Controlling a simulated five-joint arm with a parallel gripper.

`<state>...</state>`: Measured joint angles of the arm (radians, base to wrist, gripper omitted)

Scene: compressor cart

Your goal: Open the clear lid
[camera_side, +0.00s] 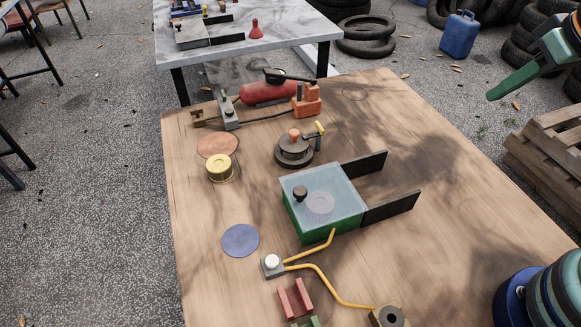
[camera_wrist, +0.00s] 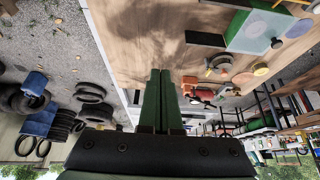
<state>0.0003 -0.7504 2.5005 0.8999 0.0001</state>
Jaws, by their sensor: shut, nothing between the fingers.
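The clear lid (camera_side: 335,185) lies flat over the green box (camera_side: 310,228) near the middle of the table, and it looks closed. A dark round knob (camera_side: 300,193) stands on the lid's left part. A pale disc shows through the lid. In the wrist view the lid (camera_wrist: 250,28) and its knob (camera_wrist: 277,43) are at the upper right. My gripper (camera_side: 490,96) is at the upper right of the side view, above and well apart from the box. Its green fingers are together and empty, as the wrist view (camera_wrist: 160,71) also shows.
Two dark rails (camera_side: 390,207) (camera_side: 363,165) extend right from the box. A dark round fixture with an orange knob (camera_side: 294,148) stands behind it. A yellow tin (camera_side: 220,167), red compressor tank (camera_side: 270,92) and white button (camera_side: 272,261) with yellow tubes are nearby.

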